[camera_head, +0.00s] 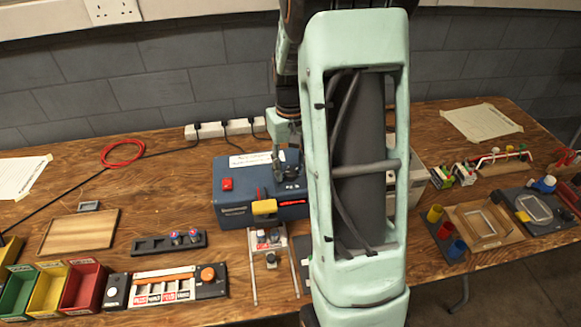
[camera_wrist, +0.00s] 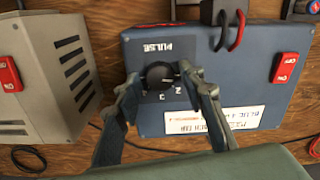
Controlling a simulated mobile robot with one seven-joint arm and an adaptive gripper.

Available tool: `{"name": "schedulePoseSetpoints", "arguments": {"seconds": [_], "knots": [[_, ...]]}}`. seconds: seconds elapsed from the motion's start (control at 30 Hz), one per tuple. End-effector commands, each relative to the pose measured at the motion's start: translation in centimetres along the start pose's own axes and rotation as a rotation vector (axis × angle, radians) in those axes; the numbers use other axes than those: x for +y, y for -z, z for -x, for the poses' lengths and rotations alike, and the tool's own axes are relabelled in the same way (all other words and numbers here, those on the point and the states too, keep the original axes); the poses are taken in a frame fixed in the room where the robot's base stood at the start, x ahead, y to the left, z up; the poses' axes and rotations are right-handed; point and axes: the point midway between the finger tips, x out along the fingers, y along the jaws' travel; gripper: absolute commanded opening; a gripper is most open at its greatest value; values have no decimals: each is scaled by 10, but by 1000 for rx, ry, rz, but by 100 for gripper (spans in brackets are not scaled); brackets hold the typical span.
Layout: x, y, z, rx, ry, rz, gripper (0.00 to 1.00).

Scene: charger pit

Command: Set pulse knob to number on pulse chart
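The pulse knob (camera_wrist: 160,77) is a round black dial on the blue box (camera_wrist: 225,60), under the word PULSE, with small digits beside it. I cannot read its setting. My gripper (camera_wrist: 160,75) has one finger on each side of the knob, with the fingertips apart and a small gap seeming to show around it. In the head view my gripper (camera_head: 287,160) is over the blue box (camera_head: 235,190), partly hidden by my arm. Printed papers lie at the left (camera_head: 20,176) and the back right (camera_head: 481,122); their text is too small to tell which is the pulse chart.
A white printed label (camera_wrist: 214,121) and a red switch (camera_wrist: 286,67) are on the blue box. A grey vented box (camera_wrist: 45,70) stands close beside it. Coloured bins (camera_head: 48,290) and a power strip (camera_head: 225,128) are on the table.

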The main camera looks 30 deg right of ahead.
Motion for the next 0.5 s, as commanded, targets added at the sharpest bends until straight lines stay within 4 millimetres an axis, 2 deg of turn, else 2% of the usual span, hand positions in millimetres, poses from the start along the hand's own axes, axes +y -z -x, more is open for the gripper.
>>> {"name": "schedulePoseSetpoints", "arguments": {"seconds": [0.03, 0.3, 0.5], "knots": [[0, 0, 0, 0, 0, 0, 28], [0, 0, 0, 0, 0, 0, 0], [0, 0, 1, 0, 0, -14, 0]]}}
